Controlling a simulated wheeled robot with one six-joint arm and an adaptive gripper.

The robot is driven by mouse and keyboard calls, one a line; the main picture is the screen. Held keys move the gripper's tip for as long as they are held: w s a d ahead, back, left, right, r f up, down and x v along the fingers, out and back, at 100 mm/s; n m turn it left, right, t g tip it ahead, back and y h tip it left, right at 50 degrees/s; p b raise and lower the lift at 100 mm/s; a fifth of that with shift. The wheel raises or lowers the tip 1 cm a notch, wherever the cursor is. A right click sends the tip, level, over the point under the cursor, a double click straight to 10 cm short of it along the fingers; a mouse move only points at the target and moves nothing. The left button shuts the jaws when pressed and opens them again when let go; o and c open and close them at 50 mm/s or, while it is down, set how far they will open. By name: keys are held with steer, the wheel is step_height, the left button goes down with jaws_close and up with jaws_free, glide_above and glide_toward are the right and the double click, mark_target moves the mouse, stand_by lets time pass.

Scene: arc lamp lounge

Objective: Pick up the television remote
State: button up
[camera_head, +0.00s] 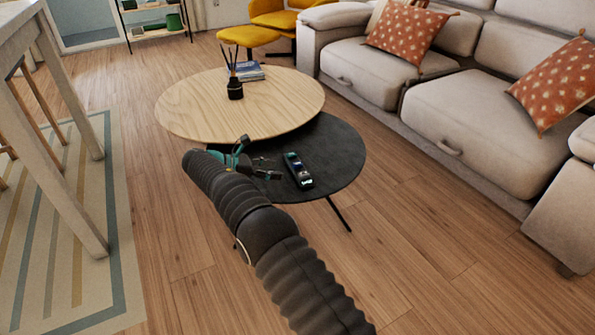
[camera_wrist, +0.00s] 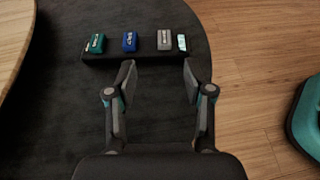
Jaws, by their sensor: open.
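A long dark object, seemingly the television remote (camera_head: 293,157), lies on the low black round table (camera_head: 335,150). In the wrist view, the remote (camera_wrist: 150,55) is a dark bar lying crosswise, with raised teal, blue and grey blocks and a pale patch at its right end. My gripper (camera_head: 267,167) is over the black table, just left of the remote in the head view. In the wrist view, my gripper (camera_wrist: 158,75) is open and empty, its fingertips just short of the bar's near edge. I cannot tell its height above the table.
A higher light wood round table (camera_head: 190,105) overlaps the black one and carries a reed diffuser (camera_head: 235,88) and books (camera_head: 246,72). A beige sofa (camera_head: 480,125) stands right. A tall table (camera_head: 60,150) stands left. Wood floor is clear in front.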

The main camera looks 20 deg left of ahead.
mark_target(303, 173)
steer(key=x, duration=0.4)
steer(key=shift+s+x, duration=0.15)
steer(key=shift+x, duration=1.15)
steer(key=shift+s+x, duration=0.15)
steer(key=shift+x, duration=1.2)
steer(key=shift+d+f, duration=0.1)
steer(key=shift+d, duration=0.1)
